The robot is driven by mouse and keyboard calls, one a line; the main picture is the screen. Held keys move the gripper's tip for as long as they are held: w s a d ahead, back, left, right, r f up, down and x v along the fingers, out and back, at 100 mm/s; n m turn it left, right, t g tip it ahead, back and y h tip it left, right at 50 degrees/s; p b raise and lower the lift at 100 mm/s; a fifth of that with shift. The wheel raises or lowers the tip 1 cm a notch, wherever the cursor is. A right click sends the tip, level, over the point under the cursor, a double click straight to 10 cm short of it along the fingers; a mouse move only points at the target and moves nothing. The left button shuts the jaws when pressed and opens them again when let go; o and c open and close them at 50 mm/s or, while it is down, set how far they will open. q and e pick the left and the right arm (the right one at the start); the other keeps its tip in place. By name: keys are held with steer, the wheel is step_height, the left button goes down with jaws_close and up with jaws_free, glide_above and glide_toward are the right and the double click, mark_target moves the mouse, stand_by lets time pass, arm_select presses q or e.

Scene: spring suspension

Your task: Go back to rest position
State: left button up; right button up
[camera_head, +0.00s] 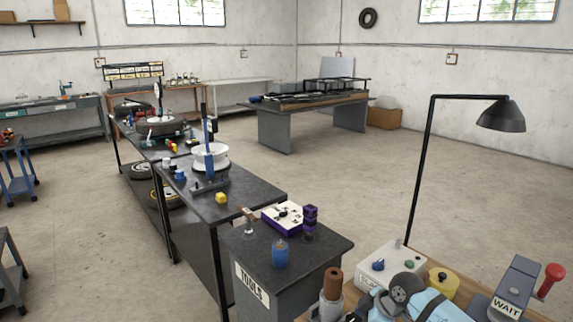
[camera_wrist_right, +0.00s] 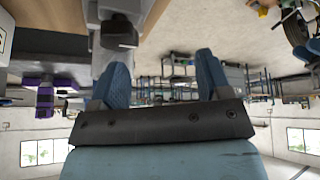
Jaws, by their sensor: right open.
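My right gripper (camera_wrist_right: 162,65) shows in the right wrist view, with two blue fingers spread wide apart. It is open and nothing is seen held between the fingers. The wrist picture is upside down, with the windows at its bottom. In the head view, light blue and grey parts of my own arm show at the bottom right, over a wooden bench top (camera_head: 345,299). No fingertips can be made out there. My left gripper is in neither view.
A dark tool table (camera_head: 262,262) holds a blue can (camera_head: 280,255) and a white-and-purple box (camera_head: 283,217). On the bench, a black lamp (camera_head: 500,116), a control box (camera_head: 390,265), a yellow roll (camera_head: 442,281) and a "WAIT" panel (camera_head: 515,285) stand around my arm. Open floor lies behind.

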steer(key=s+a+f+m+t+p, duration=0.2)
steer(key=s+a+f+m+t, duration=0.15)
steer(key=s+f, duration=0.35)
steer(key=s+d+r+m+t+h+p, duration=0.1)
steer(key=s+m, duration=0.7)
steer(key=s, duration=1.4)
steer(key=d+t+h+p, duration=0.1)
steer(key=d+t+p, duration=0.1)
steer(key=t+p, duration=0.1)
steer(key=shift+s+d+r+t, duration=0.2)
steer(key=shift+s+t, duration=0.15)
steer(key=shift+t, duration=0.2)
